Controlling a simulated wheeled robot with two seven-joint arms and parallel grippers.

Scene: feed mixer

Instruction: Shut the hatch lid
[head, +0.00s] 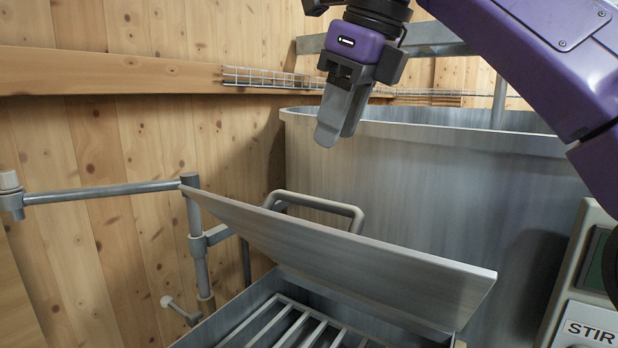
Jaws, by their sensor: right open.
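The hatch lid (345,256) is a flat grey metal plate, tilted up and standing open above the hatch opening. A tubular handle (318,205) shows behind its upper edge. The hatch frame (250,312) below has a grate of parallel bars (298,328) inside. My right gripper (335,138) hangs above and behind the lid, in front of the tank, pointing down. It is apart from the lid and handle and holds nothing that I can see. Its fingers overlap in this view. My left gripper is not in view.
A large grey mixer tank (420,175) stands behind the lid. A metal post with a side bar (105,192) stands at the left. A control box labelled STIR (590,325) is at the lower right. A wooden wall with a rail (110,75) closes the back left.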

